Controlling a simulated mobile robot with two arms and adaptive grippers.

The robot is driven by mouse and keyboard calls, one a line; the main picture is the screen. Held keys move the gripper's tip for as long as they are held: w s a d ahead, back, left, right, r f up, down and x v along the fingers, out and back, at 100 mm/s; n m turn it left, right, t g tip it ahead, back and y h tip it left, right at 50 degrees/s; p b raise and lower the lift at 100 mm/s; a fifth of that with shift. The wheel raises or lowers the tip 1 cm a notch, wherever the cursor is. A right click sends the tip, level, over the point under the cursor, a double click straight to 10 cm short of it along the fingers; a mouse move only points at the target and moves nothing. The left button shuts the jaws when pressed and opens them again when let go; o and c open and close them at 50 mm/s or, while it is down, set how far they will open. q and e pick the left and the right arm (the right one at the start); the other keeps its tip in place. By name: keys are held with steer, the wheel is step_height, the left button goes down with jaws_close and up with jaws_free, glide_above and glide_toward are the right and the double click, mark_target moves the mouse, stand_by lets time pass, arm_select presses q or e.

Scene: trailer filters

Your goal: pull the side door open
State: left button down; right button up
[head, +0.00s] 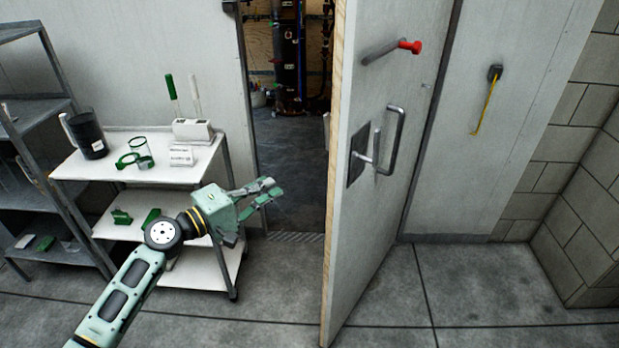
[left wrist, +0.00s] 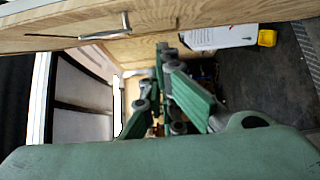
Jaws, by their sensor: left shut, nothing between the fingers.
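The side door (head: 385,150) stands open, swung outward, with its wooden edge facing the doorway (head: 285,150). A metal pull handle (head: 390,140) and a latch plate (head: 358,155) sit on its outer face, with a red-tipped rod (head: 392,50) above. My left gripper (head: 270,188) is shut and empty in front of the doorway opening, left of the door edge and apart from the handle. Its fingers also show in the left wrist view (left wrist: 175,95), with a wooden surface (left wrist: 150,18) along the top. My right gripper is out of view.
A white cart (head: 140,160) with a black cup, green-handled tools and small boxes stands left of the doorway, close behind my left arm. A grey shelf (head: 40,120) is at far left. A tape measure (head: 494,73) hangs right of the door. Floor at right is clear.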

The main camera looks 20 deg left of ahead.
arm_select(q)
steer(key=w+d+p, duration=0.4)
steer(key=w+d, duration=0.3)
steer(key=d, duration=0.2)
steer(key=shift+w+r+p, duration=0.35)
